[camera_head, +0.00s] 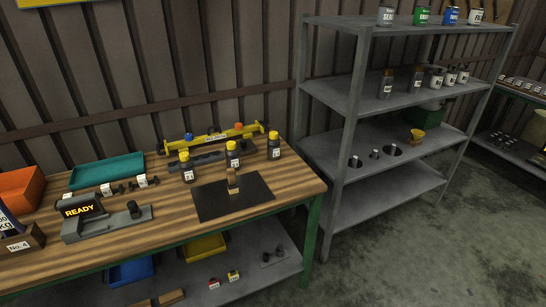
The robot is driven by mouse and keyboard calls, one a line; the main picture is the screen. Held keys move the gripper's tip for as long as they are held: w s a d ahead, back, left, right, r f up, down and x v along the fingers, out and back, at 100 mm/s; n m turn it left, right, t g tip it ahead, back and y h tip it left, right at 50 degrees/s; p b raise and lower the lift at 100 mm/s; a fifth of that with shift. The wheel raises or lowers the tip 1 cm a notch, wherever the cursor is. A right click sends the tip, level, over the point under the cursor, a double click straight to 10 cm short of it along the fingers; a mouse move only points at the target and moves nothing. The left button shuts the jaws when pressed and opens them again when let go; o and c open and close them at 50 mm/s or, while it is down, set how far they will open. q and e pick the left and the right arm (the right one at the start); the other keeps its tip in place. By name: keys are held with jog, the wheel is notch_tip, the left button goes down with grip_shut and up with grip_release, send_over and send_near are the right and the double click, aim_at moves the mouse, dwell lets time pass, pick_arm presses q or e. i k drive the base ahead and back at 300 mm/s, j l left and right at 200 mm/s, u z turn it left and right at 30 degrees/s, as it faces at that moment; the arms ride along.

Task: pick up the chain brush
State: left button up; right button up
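A small brown, wood-coloured object (233,183) stands on the black mat (207,206) near the right end of the workbench. It looks like the chain brush, but its bristles are too small to make out. A yellow-capped bottle (232,158) stands just behind it. Neither of my grippers is in view, and nothing is seen touching the brown object.
The wooden workbench (282,194) also holds more yellow-capped bottles (186,172), a teal tray (107,172), a grey device reading "READY" (80,210) and an orange bin (20,189). A grey metal shelf (340,122) stands to the right. The floor in front of it is clear.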

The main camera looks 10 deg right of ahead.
aim_at(233, 185)
jog(key=i+j+u, duration=0.35)
jog(key=i+j, duration=0.6)
